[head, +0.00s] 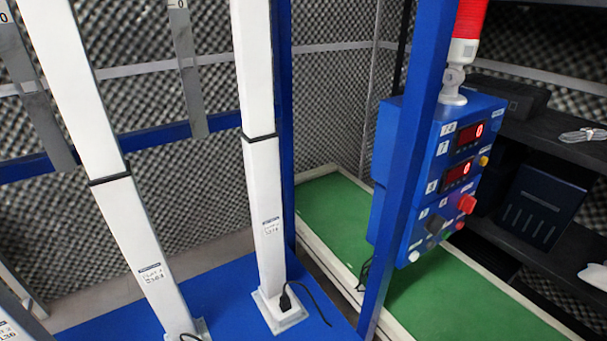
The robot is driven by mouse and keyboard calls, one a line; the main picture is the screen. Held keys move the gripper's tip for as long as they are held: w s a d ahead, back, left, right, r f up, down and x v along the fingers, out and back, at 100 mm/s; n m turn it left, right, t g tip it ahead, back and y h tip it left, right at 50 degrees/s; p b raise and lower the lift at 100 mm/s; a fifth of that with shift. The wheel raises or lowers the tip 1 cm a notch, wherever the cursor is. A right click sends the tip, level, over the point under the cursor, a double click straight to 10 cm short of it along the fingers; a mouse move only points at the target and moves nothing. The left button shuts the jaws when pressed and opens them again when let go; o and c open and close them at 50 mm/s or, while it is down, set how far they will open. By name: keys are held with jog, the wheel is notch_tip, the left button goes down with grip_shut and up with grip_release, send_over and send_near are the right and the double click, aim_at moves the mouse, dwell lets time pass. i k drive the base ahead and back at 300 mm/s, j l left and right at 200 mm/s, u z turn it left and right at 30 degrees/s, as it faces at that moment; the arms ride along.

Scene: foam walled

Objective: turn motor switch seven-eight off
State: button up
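A blue control box (440,170) is fixed to a blue upright post at the right. Its front carries two red lit displays, the upper (469,136) and the lower (457,174), each seeming to show 0. Below them are a red knob (467,204), a dark knob (434,224) and a small pale knob (414,255). A small yellow button (483,161) is at the panel's right edge. The labels are too small to read, so I cannot tell which control is motor switch seven-eight or its position. My gripper is not in view.
Two white columns (264,205) (140,250) stand on a blue base (235,305) at the left and centre. A red and white signal lamp (465,45) tops the box. A green surface (420,290) lies below it. Dark shelves (560,150) stand behind right. Foam walls (335,100) enclose the area.

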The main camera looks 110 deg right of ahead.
aim_at(467, 204)
jog(key=z, duration=2.15)
jog(key=k+l+z, duration=0.35)
jog(key=l+z, duration=0.15)
jog(key=k+l+z, duration=0.1)
jog(key=l+z, duration=0.15)
jog(key=l, duration=0.15)
jog(key=k+l+z, duration=0.1)
jog(key=l+z, duration=0.15)
jog(key=l, duration=0.05)
